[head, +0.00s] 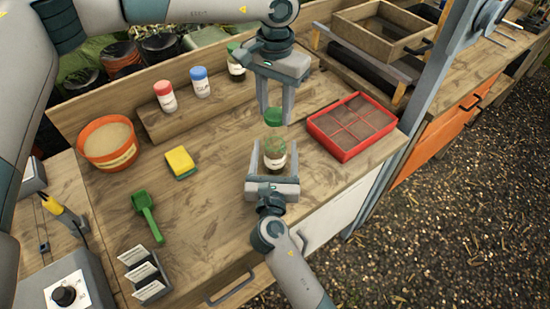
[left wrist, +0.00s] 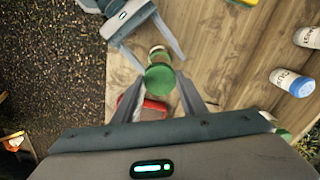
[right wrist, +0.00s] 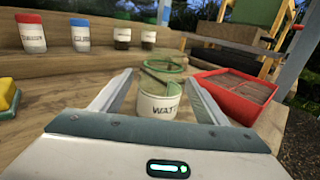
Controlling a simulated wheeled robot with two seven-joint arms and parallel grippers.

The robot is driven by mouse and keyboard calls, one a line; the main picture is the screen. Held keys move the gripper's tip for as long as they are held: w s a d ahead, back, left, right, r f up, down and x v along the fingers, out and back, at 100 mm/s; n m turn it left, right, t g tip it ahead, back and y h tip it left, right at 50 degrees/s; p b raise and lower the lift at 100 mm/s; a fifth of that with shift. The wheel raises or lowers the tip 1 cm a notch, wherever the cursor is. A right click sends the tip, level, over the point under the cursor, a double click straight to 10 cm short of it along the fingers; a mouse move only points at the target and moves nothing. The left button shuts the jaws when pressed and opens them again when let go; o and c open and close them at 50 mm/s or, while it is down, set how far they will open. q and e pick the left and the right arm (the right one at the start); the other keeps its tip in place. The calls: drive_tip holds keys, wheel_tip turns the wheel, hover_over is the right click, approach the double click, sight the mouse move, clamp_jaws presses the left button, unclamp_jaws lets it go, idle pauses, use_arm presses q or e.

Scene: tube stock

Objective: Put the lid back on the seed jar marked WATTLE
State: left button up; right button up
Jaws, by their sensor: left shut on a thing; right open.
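The seed jar (head: 274,158) stands upright near the table's front edge; its white label shows part of the marking, "WAT", in the right wrist view (right wrist: 160,107). My right gripper (head: 270,165) is open, its fingers on either side of the jar; I cannot tell if they touch it. My left gripper (head: 273,108) points down above the jar and is shut on the green lid (head: 273,118). The lid is apart from the jar, a little above it. In the left wrist view the lid (left wrist: 160,78) partly covers the jar.
A red divided tray (head: 345,150) lies right of the jar. Red-lidded (head: 165,96) and blue-lidded (head: 200,82) jars, and a dark jar (head: 236,66), stand on the back ledge. A sponge (head: 181,163), green scoop (head: 147,214) and orange pot (head: 85,150) are left. Table between is clear.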

drive_tip(key=shift+w, duration=0.1)
drive_tip(key=c, duration=1.6)
use_arm(q)
hover_over(275, 139)
drive_tip(key=shift+f, duration=2.5)
drive_tip(key=shift+f, duration=0.1)
drive_tip(key=shift+f, duration=0.8)
drive_tip(key=shift+f, duration=0.5)
use_arm(e)
clamp_jaws()
use_arm(q)
drive_tip(key=shift+m, duration=0.3)
